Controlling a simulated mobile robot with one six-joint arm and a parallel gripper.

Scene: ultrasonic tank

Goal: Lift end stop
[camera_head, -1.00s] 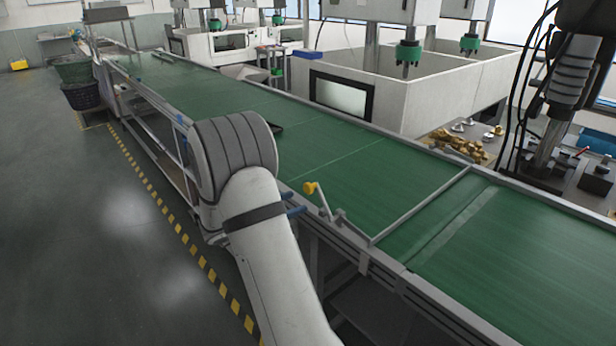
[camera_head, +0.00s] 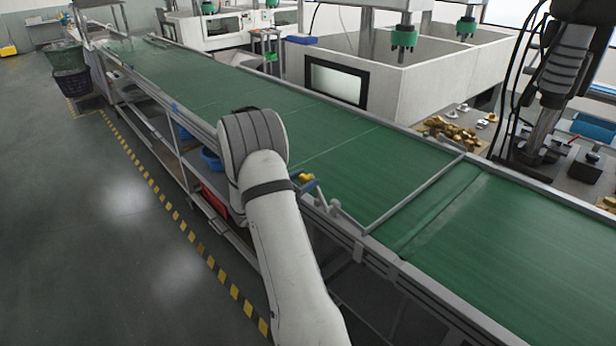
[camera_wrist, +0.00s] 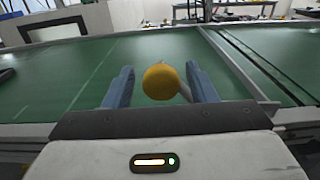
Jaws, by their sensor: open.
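The end stop is a thin grey bar (camera_head: 415,193) lying low across the green conveyor belt, with a lever at the near edge that ends in a yellow knob (camera_head: 304,177). In the wrist view the yellow knob (camera_wrist: 162,82) sits between the two blue fingers of my gripper (camera_wrist: 160,88), with a gap on each side. The stop's bar (camera_wrist: 235,62) runs away to the right of the knob in that view. My gripper (camera_head: 305,184) is open at the near conveyor edge, partly hidden behind my arm in the head view.
The green conveyor belt (camera_head: 340,150) runs from far left to near right and is mostly clear. Brass parts (camera_head: 450,130) lie on a table beyond it, beside a white tank (camera_head: 430,85). A blue bin (camera_head: 211,158) and a red bin (camera_head: 215,200) stand under the conveyor.

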